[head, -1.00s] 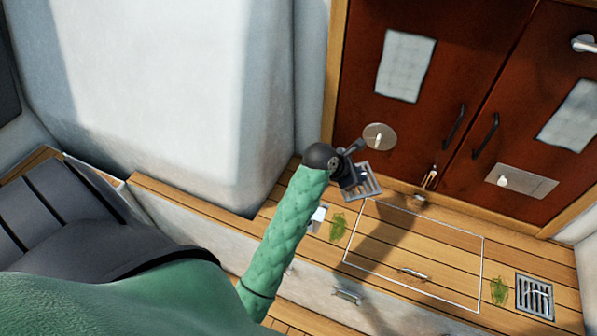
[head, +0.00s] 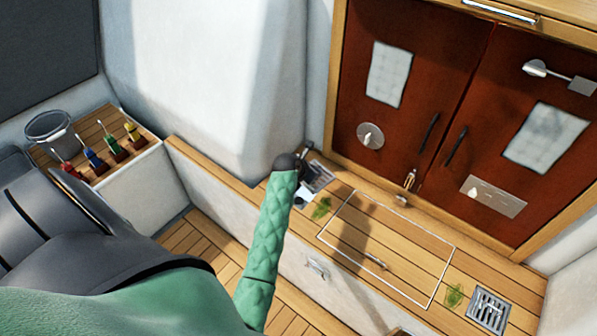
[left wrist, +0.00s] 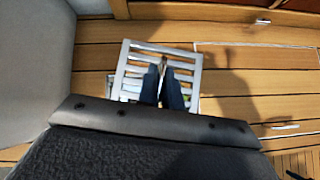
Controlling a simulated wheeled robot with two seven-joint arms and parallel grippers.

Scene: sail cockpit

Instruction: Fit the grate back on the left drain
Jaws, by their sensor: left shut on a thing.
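My left gripper (head: 306,166) is shut on the slatted metal grate (head: 322,177), at the left end of the wooden ledge. In the left wrist view, the fingers (left wrist: 166,88) point onto the middle of the grate (left wrist: 131,57), which looks nearly flat above the planks. A white patch (head: 303,199), perhaps part of the left drain, shows beside the gripper; the rest of that drain is hidden by the grate and gripper. I cannot tell whether the grate touches the ledge. My right gripper is not in view.
Green weed (head: 322,207) lies right of the white patch. A hatch outline (head: 385,250) with a handle is mid-ledge. A second drain with a grate (head: 488,310) and more weed (head: 454,296) are at right. Red doors (head: 400,130) stand behind; a white wall (head: 210,90) rises at left.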

